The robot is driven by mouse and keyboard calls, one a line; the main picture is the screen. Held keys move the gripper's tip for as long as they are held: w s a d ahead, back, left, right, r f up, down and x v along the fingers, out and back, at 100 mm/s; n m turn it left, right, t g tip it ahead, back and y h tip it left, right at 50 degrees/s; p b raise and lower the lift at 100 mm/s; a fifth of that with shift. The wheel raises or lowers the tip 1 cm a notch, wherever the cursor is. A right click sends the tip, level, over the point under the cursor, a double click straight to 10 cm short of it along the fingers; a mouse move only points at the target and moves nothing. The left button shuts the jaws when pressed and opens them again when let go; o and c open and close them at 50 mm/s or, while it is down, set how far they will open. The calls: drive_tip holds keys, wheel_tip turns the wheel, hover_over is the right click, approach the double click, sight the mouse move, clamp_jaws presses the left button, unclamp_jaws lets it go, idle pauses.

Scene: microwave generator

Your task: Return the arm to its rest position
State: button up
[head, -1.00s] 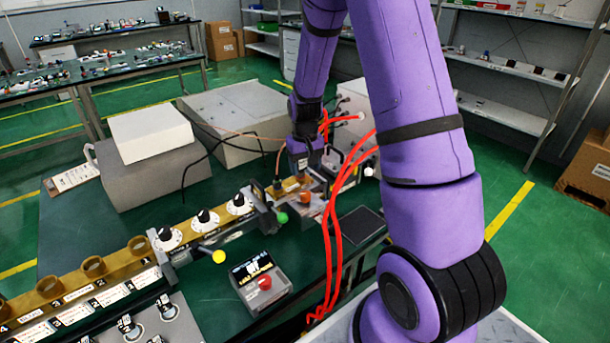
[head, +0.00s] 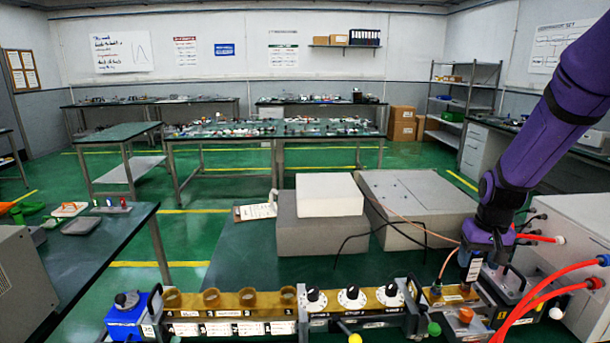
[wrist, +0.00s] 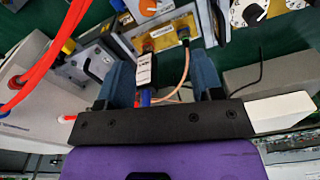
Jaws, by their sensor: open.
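My purple arm comes in from the right in the head view, and my gripper (head: 474,268) is low over the brass-coloured module (head: 452,294) at the right end of the bench line. In the wrist view my gripper (wrist: 165,85) has two blue fingers spread apart. A white-labelled black connector (wrist: 146,72) with a thin cable stands between them, seen against the brass plate (wrist: 165,38). A gap shows on the cable side; whether the other finger touches the connector is unclear. The fingertips are partly hidden in the head view.
Red hoses (head: 555,295) run close to the right of my gripper from a light box (head: 570,240). Grey blocks (head: 420,205) stand behind it. A row of dials (head: 352,297) and brass rings lies to the left. The space above the bench is open.

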drive_tip(key=s+a+r+t, duration=0.1)
drive_tip(key=s+a+r, duration=0.15)
drive_tip(key=r, duration=0.25)
drive_tip(key=s+a+r+n, duration=0.1)
drive_tip(key=s+a+r, duration=0.1)
drive_tip(key=s+r, duration=0.3)
drive_tip(key=s+a+r+t, duration=0.1)
drive_tip(key=s+a+r, duration=0.15)
drive_tip(key=r, duration=0.35)
drive_tip(key=s+a+r+t, duration=0.1)
drive_tip(key=s+a+r, duration=0.1)
drive_tip(key=s, duration=0.5)
drive_tip(key=s+a+r+n+t, duration=0.1)
drive_tip(key=s+r, duration=0.3)
drive_tip(key=s, duration=0.4)
drive_tip(key=shift+a+r, duration=0.15)
drive_tip(key=shift+a, duration=0.2)
